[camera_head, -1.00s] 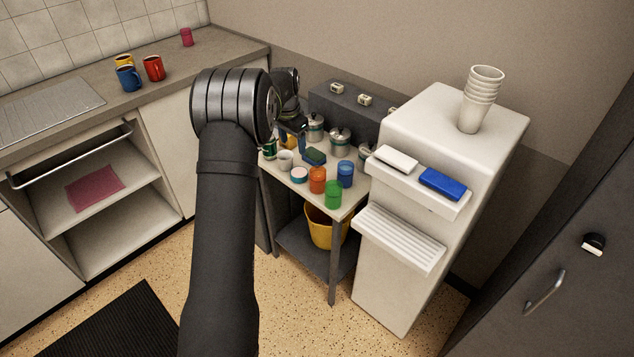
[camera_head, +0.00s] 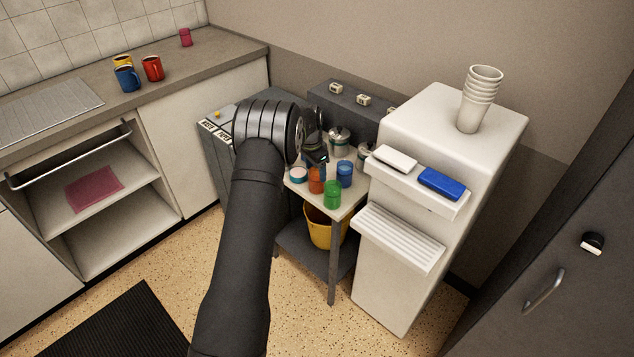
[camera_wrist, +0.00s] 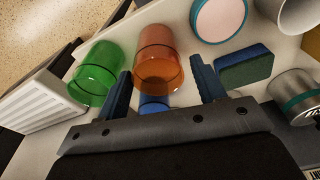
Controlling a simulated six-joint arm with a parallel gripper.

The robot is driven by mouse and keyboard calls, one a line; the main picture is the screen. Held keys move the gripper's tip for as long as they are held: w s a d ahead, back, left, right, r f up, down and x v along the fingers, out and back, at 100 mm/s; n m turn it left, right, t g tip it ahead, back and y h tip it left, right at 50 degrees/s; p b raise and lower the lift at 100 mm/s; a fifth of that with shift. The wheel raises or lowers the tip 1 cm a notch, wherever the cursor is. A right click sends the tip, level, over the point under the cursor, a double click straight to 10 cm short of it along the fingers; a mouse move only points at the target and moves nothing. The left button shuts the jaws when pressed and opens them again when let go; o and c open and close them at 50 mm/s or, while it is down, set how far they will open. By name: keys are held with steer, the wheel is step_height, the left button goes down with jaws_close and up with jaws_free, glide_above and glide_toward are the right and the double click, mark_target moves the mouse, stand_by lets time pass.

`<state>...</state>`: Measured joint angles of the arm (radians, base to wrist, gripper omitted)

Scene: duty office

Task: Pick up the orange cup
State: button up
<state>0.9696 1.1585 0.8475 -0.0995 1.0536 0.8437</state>
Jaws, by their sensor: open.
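The orange cup (camera_head: 316,182) is translucent and stands on the small table, between a green cup (camera_head: 332,194) and a teal-rimmed container with a pale top (camera_head: 299,174). My gripper (camera_head: 317,162) is just behind and above it in the head view, partly hidden by my arm. In the wrist view, the orange cup (camera_wrist: 158,60) lies ahead of my open gripper (camera_wrist: 163,85), roughly between its two blue fingers. The green cup (camera_wrist: 96,73) is close outside the left finger. A blue cup (camera_wrist: 155,104) shows between the fingers, nearer the gripper's body.
A metal canister (camera_wrist: 292,97) stands farther right. In the head view, the white water dispenser (camera_head: 390,278) borders the table (camera_head: 345,208) on the right. A yellow bucket (camera_head: 318,232) sits on the lower shelf.

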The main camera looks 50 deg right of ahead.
steer(key=f, duration=0.5)
steer(key=shift+s+d, duration=0.2)
steer(key=shift+d, duration=0.1)
steer(key=c, duration=0.7)
steer(key=shift+c, duration=0.2)
steer(key=shift+r, duration=0.1)
